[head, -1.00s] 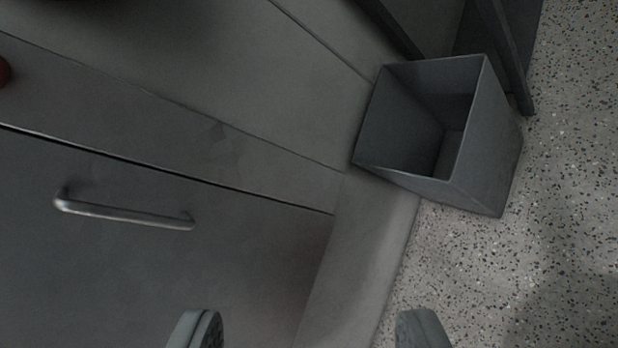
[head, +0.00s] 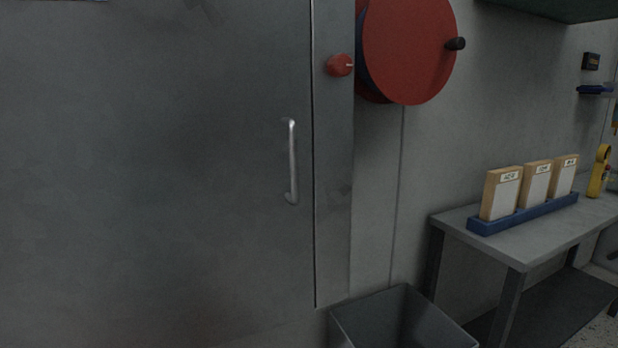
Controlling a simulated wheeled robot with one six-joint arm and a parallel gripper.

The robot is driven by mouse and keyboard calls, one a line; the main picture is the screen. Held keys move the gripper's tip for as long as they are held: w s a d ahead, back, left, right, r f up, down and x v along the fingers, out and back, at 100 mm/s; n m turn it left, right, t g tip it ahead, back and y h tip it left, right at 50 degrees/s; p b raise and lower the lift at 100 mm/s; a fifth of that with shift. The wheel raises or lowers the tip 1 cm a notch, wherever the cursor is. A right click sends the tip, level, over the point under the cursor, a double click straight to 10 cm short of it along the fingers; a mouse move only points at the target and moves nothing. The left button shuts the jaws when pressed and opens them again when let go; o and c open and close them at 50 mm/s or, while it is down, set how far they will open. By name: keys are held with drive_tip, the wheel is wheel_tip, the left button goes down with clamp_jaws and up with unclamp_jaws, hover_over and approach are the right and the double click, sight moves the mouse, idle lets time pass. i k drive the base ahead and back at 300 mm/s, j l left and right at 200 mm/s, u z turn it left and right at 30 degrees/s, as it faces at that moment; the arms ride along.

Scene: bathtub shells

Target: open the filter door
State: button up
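A large grey metal door (head: 170,190) fills the left half of the head view. Its right edge meets a narrow grey frame strip, and it looks shut. An upright silver bar handle (head: 292,162) stands on the door near that right edge. A red knob (head: 340,65) sits on the frame strip, above and to the right of the handle. My gripper is not in the picture now, so its opening and its place relative to the handle cannot be seen.
A red round reel (head: 410,50) with a black crank knob sticks out at upper right. An open grey bin (head: 398,322) stands on the floor below. A grey table (head: 520,242) at right carries a blue rack (head: 524,214) with several labelled filters.

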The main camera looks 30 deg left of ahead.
sight(156, 164)
drive_tip(key=j+u, duration=0.15)
drive_tip(key=u, duration=0.25)
drive_tip(key=k+j+u, duration=0.1)
drive_tip(key=u, duration=0.3)
drive_tip(key=j+u, duration=0.35)
drive_tip(key=l, duration=0.1)
